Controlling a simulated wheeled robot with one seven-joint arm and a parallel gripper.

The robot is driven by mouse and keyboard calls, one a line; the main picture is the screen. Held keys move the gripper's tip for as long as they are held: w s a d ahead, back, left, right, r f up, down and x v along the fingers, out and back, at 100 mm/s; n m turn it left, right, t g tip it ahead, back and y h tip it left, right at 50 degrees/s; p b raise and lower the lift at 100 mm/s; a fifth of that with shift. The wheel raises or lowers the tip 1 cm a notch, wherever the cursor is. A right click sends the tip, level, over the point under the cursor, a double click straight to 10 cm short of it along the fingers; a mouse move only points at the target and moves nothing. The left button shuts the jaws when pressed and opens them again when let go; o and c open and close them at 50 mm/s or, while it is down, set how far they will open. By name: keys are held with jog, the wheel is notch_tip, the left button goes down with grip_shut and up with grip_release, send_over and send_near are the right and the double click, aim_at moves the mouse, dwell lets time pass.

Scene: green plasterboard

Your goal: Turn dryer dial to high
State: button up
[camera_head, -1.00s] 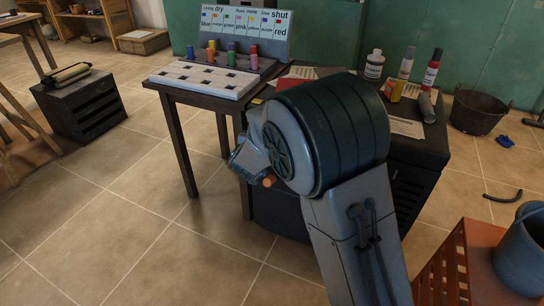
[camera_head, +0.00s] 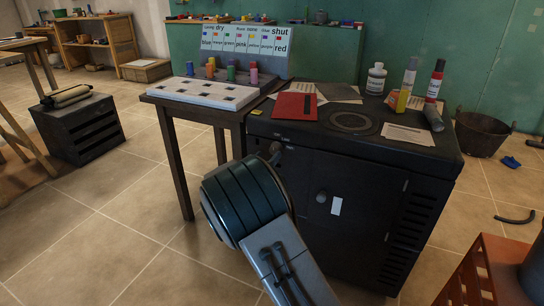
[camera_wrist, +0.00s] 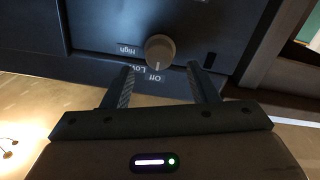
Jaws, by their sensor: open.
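I cannot tell clearly which label the dial points to. My gripper (camera_wrist: 160,67) is open, with one finger on each side just below the dial, and nothing is held. In the head view the dryer (camera_head: 360,165) is a black cabinet with a round plate on top. My arm hides the gripper there.
A red booklet (camera_head: 296,106), papers and several bottles lie or stand on the cabinet top. A wooden table (camera_head: 185,103) with a white tray stands at its left. A dark bucket (camera_head: 482,133) is at the right.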

aim_at(273, 150)
jog(key=shift+b+x, duration=0.5)
jog(key=shift+x, duration=1.75)
jog(key=shift+c, duration=0.3)
jog(key=c, duration=0.9)
